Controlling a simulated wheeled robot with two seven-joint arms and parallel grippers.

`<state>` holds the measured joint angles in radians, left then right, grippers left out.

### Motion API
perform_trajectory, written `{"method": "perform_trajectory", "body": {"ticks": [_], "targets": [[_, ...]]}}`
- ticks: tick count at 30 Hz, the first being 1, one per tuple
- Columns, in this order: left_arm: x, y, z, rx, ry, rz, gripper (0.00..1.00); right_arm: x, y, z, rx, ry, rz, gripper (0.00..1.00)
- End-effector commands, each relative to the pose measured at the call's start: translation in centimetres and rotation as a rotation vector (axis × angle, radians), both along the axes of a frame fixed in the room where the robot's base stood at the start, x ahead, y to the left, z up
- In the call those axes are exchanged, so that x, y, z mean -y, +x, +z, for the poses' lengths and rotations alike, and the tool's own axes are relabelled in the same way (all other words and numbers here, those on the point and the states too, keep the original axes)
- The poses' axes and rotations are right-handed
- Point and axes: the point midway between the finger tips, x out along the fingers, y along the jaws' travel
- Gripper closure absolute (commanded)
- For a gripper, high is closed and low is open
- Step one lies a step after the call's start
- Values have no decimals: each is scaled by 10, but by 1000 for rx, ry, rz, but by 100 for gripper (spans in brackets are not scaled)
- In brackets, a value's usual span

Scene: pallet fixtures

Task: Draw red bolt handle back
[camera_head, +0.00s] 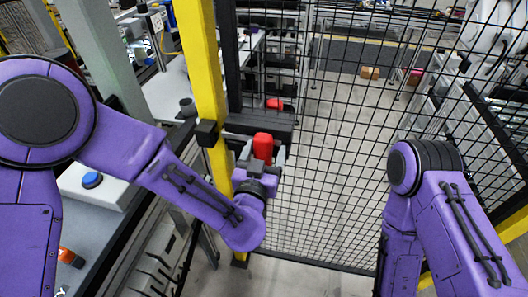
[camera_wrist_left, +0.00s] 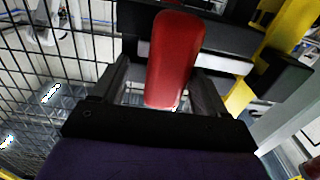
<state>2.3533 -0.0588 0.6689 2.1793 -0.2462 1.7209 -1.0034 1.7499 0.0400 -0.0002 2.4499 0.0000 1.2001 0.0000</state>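The red bolt handle (camera_head: 263,147) sticks out from the black bolt housing (camera_head: 262,122) by the yellow post. It also shows large in the left wrist view (camera_wrist_left: 172,58). My left gripper (camera_head: 262,155) is at the handle, with one finger on each side of it. In the left wrist view the fingers (camera_wrist_left: 165,92) stand apart with gaps beside the handle, so the gripper looks open. The handle's far end is against the housing. My right arm shows at the right in the head view, but its gripper is out of view.
A yellow post (camera_head: 203,65) stands left of the housing. Black mesh fencing (camera_head: 335,165) fills the middle and right. A smaller red part (camera_head: 275,104) shows just behind the housing.

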Motion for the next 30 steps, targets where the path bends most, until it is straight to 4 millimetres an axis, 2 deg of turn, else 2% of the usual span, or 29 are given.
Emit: {"method": "perform_trajectory", "body": {"ticks": [5,14,15,18,30], "targets": [[-3,-12,-2,0,1,0,27,0,0,-7,0,0,0,100],[-17,-79,-3,2,5,-5,27,0,0,-31,0,0,0,100],[-17,-87,3,0,6,-6,27,0,0,-20,-1,1,0,100],[-20,-98,2,0,6,-4,27,0,0,-15,0,0,0,100],[-22,-103,0,0,2,-2,27,0,0,-15,0,0,0,100]]}}
